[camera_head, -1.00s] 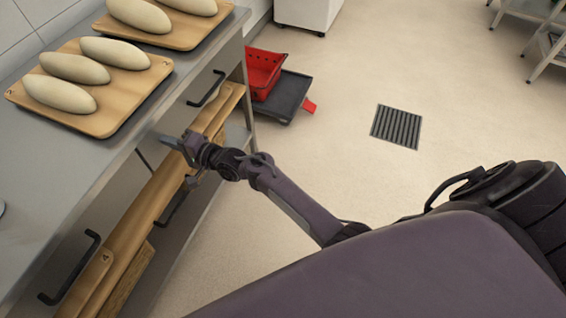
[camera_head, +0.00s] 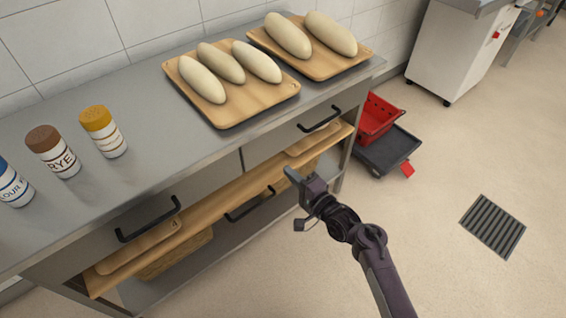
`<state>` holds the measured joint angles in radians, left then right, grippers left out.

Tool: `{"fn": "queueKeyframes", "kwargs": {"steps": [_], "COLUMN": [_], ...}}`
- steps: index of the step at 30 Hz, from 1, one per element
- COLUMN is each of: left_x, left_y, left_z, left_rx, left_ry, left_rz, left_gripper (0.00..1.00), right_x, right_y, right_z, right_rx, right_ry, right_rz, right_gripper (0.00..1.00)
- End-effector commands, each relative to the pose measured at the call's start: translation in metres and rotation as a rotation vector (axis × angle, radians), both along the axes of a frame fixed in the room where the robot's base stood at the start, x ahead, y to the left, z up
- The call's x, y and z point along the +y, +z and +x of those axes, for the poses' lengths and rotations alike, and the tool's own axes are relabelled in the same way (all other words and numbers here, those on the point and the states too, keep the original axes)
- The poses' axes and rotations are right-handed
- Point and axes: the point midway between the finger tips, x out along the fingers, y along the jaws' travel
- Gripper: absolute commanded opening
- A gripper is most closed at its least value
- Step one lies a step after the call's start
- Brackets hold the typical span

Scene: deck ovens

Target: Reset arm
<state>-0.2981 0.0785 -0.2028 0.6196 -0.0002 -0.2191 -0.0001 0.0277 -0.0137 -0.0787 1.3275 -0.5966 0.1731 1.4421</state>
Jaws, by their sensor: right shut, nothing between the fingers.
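My right gripper (camera_head: 296,199) is in front of the steel counter, beside the wooden boards on its shelf. It is shut and holds nothing. My right arm (camera_head: 375,258) reaches up to it from the bottom of the head view. I cannot tell from this view whether the gripper touches the boards behind it. My left gripper is out of view.
The steel counter (camera_head: 122,179) bears two wooden boards (camera_head: 240,109) (camera_head: 331,69) with pale dough loaves, and several shaker jars (camera_head: 103,132). Drawer handles (camera_head: 149,220) stick out in front. A red crate (camera_head: 377,118) sits on a dark dolly (camera_head: 388,151).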

Motion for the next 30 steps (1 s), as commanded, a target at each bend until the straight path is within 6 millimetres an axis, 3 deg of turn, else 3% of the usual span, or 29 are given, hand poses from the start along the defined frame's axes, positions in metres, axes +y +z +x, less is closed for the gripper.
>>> {"fn": "queueKeyframes", "kwargs": {"steps": [6, 12, 16, 20, 23, 26, 30], "left_x": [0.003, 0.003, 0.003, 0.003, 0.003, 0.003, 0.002], "left_y": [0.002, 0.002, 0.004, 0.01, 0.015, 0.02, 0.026], "left_z": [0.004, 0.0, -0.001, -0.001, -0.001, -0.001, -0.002], "left_rx": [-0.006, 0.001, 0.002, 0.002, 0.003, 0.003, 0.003], "left_ry": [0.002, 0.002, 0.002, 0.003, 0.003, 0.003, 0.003], "left_rz": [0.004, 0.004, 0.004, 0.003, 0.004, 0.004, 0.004], "left_gripper": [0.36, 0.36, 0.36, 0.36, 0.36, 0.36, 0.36], "right_x": [-0.02, -0.024, -0.027, -0.037, -0.05, -0.067, -0.095], "right_y": [-0.001, -0.001, -0.021, -0.084, -0.15, -0.212, -0.285], "right_z": [-0.025, -0.03, -0.035, -0.055, -0.087, -0.131, -0.206], "right_rx": [0.002, 0.002, 0.022, 0.08, 0.146, 0.211, 0.3], "right_ry": [-0.001, -0.001, -0.013, -0.035, -0.028, 0.017, 0.135], "right_rz": [-0.002, -0.003, -0.054, -0.237, -0.446, -0.66, -0.941], "right_gripper": [0.0, 0.0, 0.0, 0.0, 0.0, 0.0, 0.0]}}
